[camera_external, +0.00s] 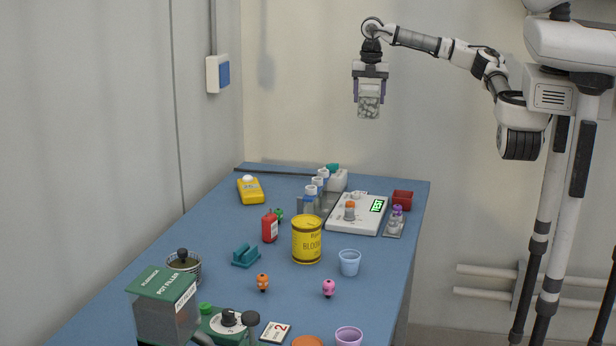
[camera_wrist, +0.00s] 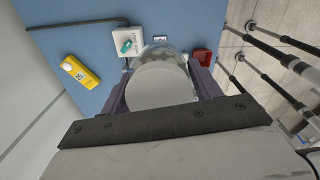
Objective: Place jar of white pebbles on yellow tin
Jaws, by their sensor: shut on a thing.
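The jar of white pebbles (camera_external: 369,105) is held upright high above the far end of the blue table. My gripper (camera_external: 370,90) is shut on it, with one finger on each side. In the wrist view the jar's pale round lid (camera_wrist: 163,86) fills the space between my fingers, and the jar hides part of the table below. The yellow tin (camera_external: 307,240) stands upright on the middle of the table, well below and to the left of my gripper. Its top looks clear. I do not see the tin in the wrist view.
Around the tin stand a red bottle (camera_external: 270,227), a light blue cup (camera_external: 349,262), a teal holder (camera_external: 245,256) and small figures. Behind it are a vial rack (camera_external: 318,200) and a white device with a green display (camera_external: 357,214). A pot filler machine (camera_external: 165,305) stands at the near left.

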